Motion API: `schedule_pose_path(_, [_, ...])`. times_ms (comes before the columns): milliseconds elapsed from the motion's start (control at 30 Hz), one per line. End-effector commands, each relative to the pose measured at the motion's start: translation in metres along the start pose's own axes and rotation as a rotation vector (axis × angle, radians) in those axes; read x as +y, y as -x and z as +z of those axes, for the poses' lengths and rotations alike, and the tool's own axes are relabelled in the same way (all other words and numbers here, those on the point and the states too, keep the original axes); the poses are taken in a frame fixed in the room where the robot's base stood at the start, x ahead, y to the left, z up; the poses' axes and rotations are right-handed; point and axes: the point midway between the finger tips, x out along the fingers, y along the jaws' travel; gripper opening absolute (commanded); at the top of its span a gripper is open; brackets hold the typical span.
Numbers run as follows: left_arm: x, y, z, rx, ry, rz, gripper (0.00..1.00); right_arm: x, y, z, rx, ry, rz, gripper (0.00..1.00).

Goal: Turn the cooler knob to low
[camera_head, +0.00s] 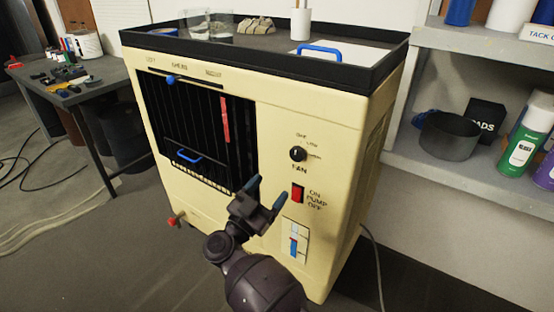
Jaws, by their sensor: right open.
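The cooler (340,190) is a cream box with a black front grille. Its black round fan knob (298,154) is on the right of the front panel, above the word FAN, with small position labels above and to its right. Which label the knob points to is too small to tell. My right gripper (267,192) is open and empty, below and left of the knob and apart from it, its fingers pointing up. The red pump switch (297,193) is just right of its fingers. My left gripper is not in view.
A blue-and-white slider panel (295,240) is below the pump switch. The cooler's dark top tray (370,75) holds a blue handle (320,49) and jars. Shelves (440,172) with cans stand close on the right. A workbench (95,85) is at the left, with open floor between.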

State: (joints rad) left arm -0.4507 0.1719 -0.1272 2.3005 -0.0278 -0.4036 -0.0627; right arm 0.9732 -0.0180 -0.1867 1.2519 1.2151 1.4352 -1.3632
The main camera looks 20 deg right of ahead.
Motion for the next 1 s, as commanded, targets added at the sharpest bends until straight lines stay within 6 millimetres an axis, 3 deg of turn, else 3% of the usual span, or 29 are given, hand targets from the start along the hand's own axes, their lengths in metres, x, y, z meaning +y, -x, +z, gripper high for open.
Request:
schedule_pose_path(167, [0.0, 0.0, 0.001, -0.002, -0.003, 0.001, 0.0, 0.0, -0.017, -0.001, 0.004, -0.001, 0.003, 0.69])
schedule_pose_path(600, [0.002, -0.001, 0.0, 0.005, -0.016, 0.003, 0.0, 0.0, -0.087, 0.0, 0.004, 0.0, 0.0, 0.69])
schedule_pose_path(800, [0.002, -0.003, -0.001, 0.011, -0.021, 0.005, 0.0, 0.0, -0.104, 0.0, 0.003, -0.001, 0.0, 0.69])
schedule_pose_path(1000, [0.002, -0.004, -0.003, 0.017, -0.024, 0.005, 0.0, 0.0, -0.108, -0.002, 0.003, -0.002, 0.0, 0.69])
